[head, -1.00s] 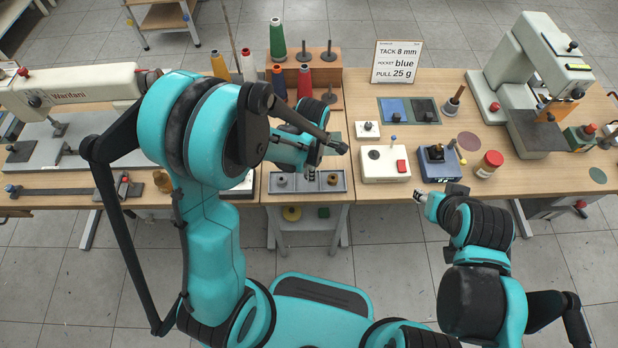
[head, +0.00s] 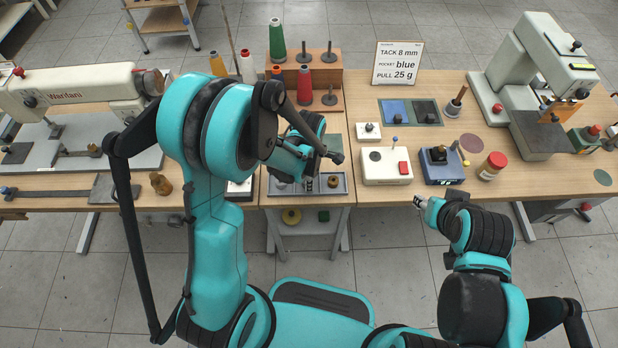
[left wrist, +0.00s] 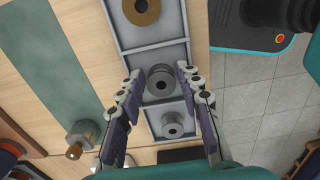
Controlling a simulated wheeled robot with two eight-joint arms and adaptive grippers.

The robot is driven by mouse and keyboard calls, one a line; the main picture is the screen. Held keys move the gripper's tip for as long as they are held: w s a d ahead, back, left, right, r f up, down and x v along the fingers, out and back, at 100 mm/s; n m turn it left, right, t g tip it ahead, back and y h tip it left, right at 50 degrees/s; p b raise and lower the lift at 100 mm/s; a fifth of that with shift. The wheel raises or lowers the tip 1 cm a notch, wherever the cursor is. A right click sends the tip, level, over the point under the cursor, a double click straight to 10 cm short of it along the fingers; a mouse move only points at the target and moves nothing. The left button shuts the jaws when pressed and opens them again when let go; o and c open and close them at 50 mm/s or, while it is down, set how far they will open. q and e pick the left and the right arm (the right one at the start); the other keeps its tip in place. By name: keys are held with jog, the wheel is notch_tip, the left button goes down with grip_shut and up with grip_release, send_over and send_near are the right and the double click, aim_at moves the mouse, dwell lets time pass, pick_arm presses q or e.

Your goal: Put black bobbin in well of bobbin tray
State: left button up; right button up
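The bobbin tray (left wrist: 157,53) is a grey tray with a row of wells; in the head view it lies at the table's front edge (head: 347,187). A dark grey bobbin (left wrist: 161,80), apparently the black one, is upright at the middle well. My left gripper (left wrist: 160,72) points down over it, fingers spread on both sides with small gaps, so it looks open. A lighter grey bobbin (left wrist: 172,125) sits in one end well and a brass-coloured bobbin (left wrist: 141,10) in the other. My right gripper (head: 420,201) is away in front of the table; its fingers are too small to judge.
A white box with a red button (head: 386,166) stands right of the tray. A wooden thread rack (head: 325,75) with cones stands behind it. A brown bottle (head: 160,183) is at the left.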

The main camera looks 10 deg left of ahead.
pick_arm(q)
jog(key=shift+r+p, duration=0.3)
notch_tip(320, 180, up, 12)
jog(key=f+p, duration=0.1)
jog(key=p, duration=0.3)
jog(key=s+a+r+m+t, duration=0.2)
jog(key=s+r+m, duration=0.3)
jog(key=m, duration=0.5)
jog(key=s+a+r+m+t, duration=0.3)
jog(key=s+r+m+t, duration=0.2)
jog(key=r+m, duration=0.3)
jog(key=m, duration=0.3)
jog(key=shift+s+a, duration=0.15)
jog(key=shift+s, duration=0.05)
